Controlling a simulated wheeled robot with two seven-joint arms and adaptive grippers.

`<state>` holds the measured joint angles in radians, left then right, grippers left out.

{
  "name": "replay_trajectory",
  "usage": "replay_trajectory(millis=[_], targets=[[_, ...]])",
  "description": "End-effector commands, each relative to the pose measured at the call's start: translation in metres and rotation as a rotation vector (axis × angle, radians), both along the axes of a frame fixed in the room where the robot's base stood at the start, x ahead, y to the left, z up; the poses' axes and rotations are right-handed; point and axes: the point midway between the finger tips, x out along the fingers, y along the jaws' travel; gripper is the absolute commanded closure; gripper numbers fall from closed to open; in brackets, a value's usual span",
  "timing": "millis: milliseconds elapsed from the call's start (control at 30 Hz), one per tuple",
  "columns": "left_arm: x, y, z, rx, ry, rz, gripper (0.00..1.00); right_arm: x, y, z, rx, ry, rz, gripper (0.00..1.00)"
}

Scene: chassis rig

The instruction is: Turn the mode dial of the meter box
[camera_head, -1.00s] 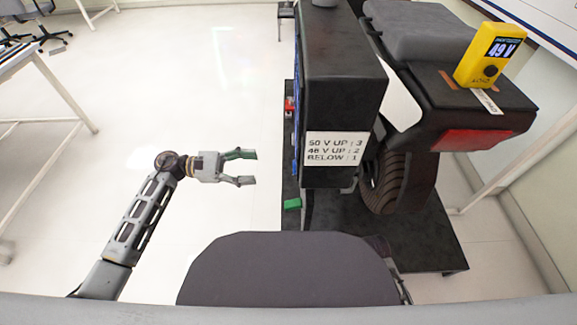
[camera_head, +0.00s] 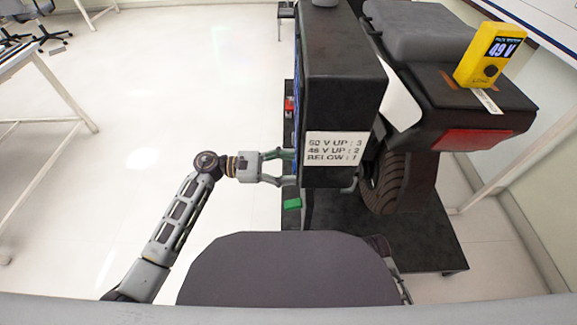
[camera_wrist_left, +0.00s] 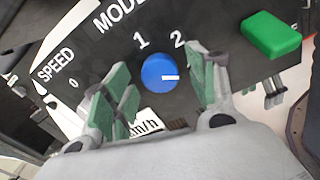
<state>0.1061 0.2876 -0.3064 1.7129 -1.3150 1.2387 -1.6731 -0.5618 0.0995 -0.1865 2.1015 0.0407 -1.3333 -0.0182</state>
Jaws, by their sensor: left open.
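The blue mode dial (camera_wrist_left: 159,73) shows in the left wrist view on a dark panel (camera_wrist_left: 205,22) marked "MODE", with the numbers 1 and 2 above it. Its white pointer mark points right in that view. My left gripper (camera_wrist_left: 160,90) is open, with its green-padded fingers on either side of the dial; I cannot tell whether they touch it. In the head view my left gripper (camera_head: 285,167) is at the left side of the black box (camera_head: 342,95), its tips partly hidden. The dial is hidden there.
A label (camera_head: 335,148) on the box reads "50 V UP: 3, 48 V UP: 2, BELOW: 1". A yellow meter (camera_head: 487,55) reads 49 V on the scooter seat's rear (camera_head: 470,110). A green block (camera_wrist_left: 271,35) sits beside the dial.

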Motion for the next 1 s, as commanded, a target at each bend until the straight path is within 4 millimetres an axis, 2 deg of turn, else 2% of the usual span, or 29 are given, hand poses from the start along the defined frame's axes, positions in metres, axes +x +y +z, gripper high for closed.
replay_trajectory(millis=[333,700,1000], targets=[[0.0002,-0.0025,0.0001,0.0,0.0,0.001,0.42,-0.0004,0.0001,0.0003,0.0,0.0,0.0,0.31],[0.0001,-0.0023,0.0001,0.0,0.001,0.001,0.88,-0.0013,0.0002,0.0001,0.001,0.001,0.0,0.31],[0.0003,-0.0021,0.0001,0.0,0.024,0.001,0.88,-0.0013,0.0001,0.0006,0.001,0.001,0.0,0.31]])
